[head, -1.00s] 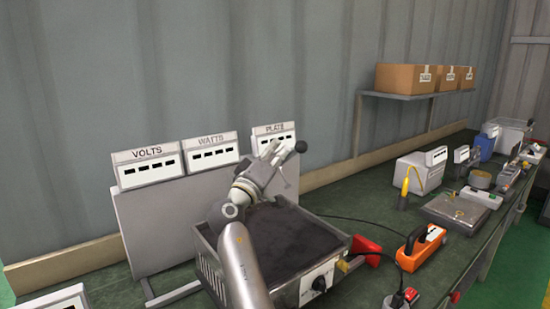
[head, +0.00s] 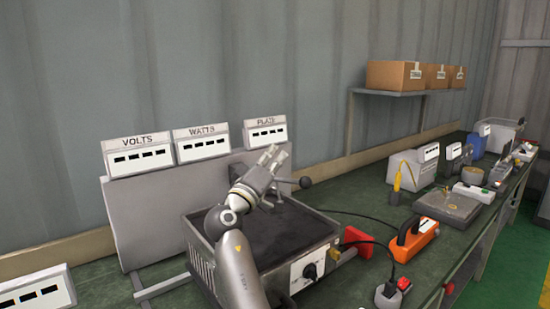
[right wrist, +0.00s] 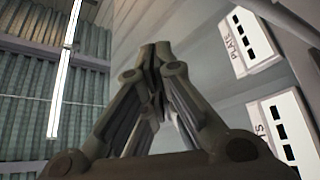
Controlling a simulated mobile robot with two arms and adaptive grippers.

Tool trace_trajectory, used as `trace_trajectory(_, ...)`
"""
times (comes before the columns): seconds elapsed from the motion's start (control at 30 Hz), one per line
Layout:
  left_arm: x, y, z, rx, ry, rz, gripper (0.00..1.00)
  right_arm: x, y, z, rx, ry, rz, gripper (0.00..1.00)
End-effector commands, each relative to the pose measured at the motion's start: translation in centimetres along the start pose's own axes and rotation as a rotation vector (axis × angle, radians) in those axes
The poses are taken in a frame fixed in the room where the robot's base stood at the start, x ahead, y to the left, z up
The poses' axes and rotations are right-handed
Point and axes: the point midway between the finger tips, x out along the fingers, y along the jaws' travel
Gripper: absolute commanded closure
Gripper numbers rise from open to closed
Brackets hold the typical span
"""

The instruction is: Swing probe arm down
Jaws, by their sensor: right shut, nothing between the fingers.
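The probe arm's black ball knob (head: 305,182) shows in the head view just right of my right gripper, low over the back of the heater box. A short thin rod runs left from the knob; the rest of the arm is hidden behind my gripper. The heater box (head: 300,262) has a dark top and a front dial. My right gripper (head: 277,154) is shut and empty, above the box's back edge, with its fingers pointing up and right. In the right wrist view its fingertips (right wrist: 158,52) meet, and no probe arm shows. My left gripper is not in view.
Meters marked VOLTS (head: 143,156), WATTS (head: 202,143) and PLATE (head: 265,132) stand behind the box on a grey panel (head: 160,220). An orange device (head: 414,242) with cables and a red block (head: 357,241) lie to the right. Open air is above the box.

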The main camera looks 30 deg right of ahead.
Motion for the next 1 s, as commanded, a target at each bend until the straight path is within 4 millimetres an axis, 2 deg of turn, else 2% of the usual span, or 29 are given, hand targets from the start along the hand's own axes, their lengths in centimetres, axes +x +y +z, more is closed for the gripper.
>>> trace_trajectory(0.27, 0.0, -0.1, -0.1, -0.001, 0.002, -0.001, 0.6, 0.3, 0.6, -0.5, 0.002, 0.0, 0.002, 1.0)
trace_trajectory(0.7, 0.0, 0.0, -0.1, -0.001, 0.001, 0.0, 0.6, 2.9, 6.3, -4.9, 0.003, -0.001, 0.002, 1.0)
trace_trajectory(1.0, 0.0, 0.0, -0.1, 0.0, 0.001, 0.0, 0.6, 3.4, 7.3, -5.8, 0.0, 0.0, -0.001, 1.0)
